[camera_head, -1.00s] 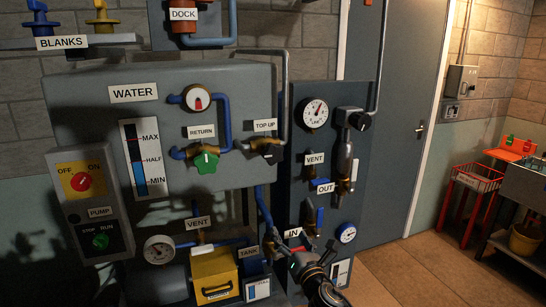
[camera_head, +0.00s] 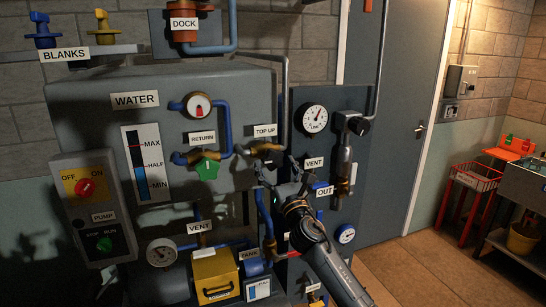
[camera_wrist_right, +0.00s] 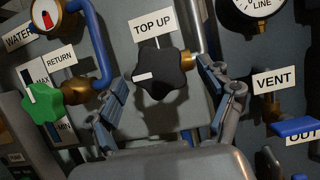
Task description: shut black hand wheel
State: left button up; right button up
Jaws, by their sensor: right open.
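The black hand wheel (camera_wrist_right: 165,76) sits under the TOP UP label in the right wrist view, on a brass valve, with a white mark on its left side. In the head view the brass TOP UP valve (camera_head: 262,149) shows, with its wheel partly hard to make out against the dark. My right gripper (camera_head: 280,180) is just below the TOP UP valve. In the right wrist view its open fingers (camera_wrist_right: 163,88) stand to the left and right of the black wheel; I see no clear contact. My left gripper is not in view.
A green RETURN wheel (camera_head: 207,168) is close on the left. Another black knob (camera_head: 359,125) sits higher up, near the LINE gauge (camera_head: 314,117). Pipes run close around the valve.

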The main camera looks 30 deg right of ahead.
jog(key=shift+x, duration=1.05)
jog(key=c, duration=1.2)
